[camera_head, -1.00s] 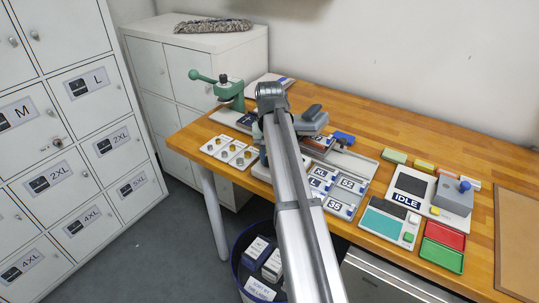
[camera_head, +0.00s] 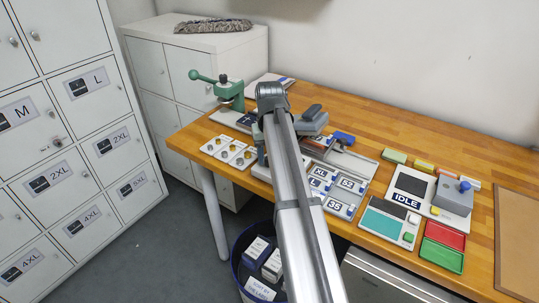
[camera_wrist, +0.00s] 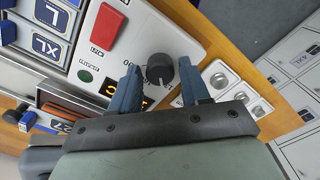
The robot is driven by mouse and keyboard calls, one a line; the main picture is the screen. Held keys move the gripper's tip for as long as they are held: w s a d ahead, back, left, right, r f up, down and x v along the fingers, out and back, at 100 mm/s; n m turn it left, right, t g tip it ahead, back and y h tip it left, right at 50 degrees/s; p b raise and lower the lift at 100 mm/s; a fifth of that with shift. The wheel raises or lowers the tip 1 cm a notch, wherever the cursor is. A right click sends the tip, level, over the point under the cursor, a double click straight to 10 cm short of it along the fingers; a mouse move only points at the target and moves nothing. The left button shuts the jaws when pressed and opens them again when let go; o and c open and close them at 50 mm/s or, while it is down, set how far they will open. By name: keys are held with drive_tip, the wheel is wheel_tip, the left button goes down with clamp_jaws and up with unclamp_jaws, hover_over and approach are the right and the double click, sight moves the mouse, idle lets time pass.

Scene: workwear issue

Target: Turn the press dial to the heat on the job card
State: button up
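The press dial (camera_wrist: 160,69) is a dark round knob with a light pointer mark, on a pale panel in the wrist view. My gripper (camera_wrist: 159,72) is open, with one blue finger on each side of the dial. I see a gap at the right finger; whether the left finger touches is unclear. The left finger partly covers a small display (camera_wrist: 112,88) with orange digits, so its reading is hidden. In the head view my own arm hides the dial and the gripper. I cannot pick out a readable job card.
The panel has a red switch (camera_wrist: 107,25) and a green lamp (camera_wrist: 85,76). A white tray with brass pieces (camera_wrist: 240,92) lies close to the right finger. Size-labelled compartments (camera_head: 345,185), an IDLE terminal (camera_head: 408,199) and a green clamp press (camera_head: 228,90) stand on the bench.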

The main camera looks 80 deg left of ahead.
drive_tip(key=shift+o, duration=0.9)
drive_tip(key=shift+r, duration=0.1)
wheel_tip(320, 180, up, 14)
drive_tip(key=shift+f, duration=0.2)
